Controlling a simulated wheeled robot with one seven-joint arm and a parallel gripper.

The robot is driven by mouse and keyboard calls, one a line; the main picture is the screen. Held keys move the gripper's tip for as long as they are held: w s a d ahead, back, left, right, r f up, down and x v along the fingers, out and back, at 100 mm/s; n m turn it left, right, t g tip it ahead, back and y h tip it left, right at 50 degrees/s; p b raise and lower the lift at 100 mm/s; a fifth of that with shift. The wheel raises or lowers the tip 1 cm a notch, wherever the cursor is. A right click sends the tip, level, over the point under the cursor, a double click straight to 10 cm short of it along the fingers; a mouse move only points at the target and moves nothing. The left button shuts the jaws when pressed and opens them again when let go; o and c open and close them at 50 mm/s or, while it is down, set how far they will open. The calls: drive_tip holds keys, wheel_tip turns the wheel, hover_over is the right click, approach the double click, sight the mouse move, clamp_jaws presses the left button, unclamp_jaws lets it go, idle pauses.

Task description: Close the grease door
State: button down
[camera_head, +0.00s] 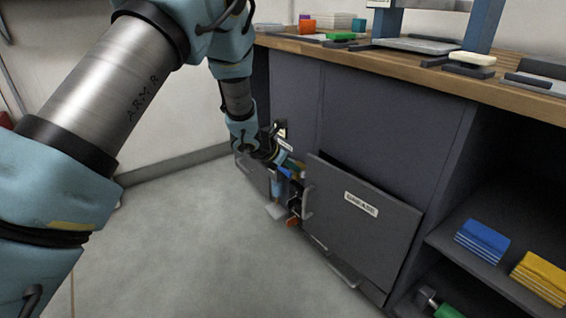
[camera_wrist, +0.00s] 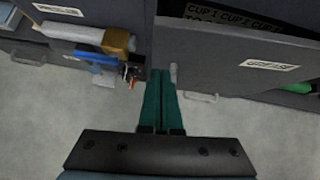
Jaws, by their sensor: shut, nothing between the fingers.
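The grease door (camera_head: 372,230) is a dark grey panel with a white label on the cabinet front. It stands ajar, with a dark gap behind its top edge. Its light handle (camera_head: 308,203) is on its left edge. The wrist view shows the labelled door (camera_wrist: 225,55) at right, with lettering visible behind it. My gripper (camera_wrist: 161,75) has its two green fingers together, with nothing between them. The fingertips are at the door's left edge, close beside the handle (camera_wrist: 173,74); I cannot tell whether they touch. In the head view, my gripper (camera_head: 286,161) is small and partly hidden.
Another labelled compartment (camera_wrist: 50,10) at left holds a pale roll (camera_wrist: 70,36) and a blue item (camera_wrist: 97,57). A wooden worktop (camera_head: 400,66) runs above. An open shelf (camera_head: 470,255) at right holds blue (camera_head: 482,241) and yellow (camera_head: 540,275) stacks. The floor at left is clear.

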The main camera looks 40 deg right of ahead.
sight(309, 166)
drive_tip(key=shift+w+d, duration=0.1)
drive_tip(key=shift+d, duration=1.9)
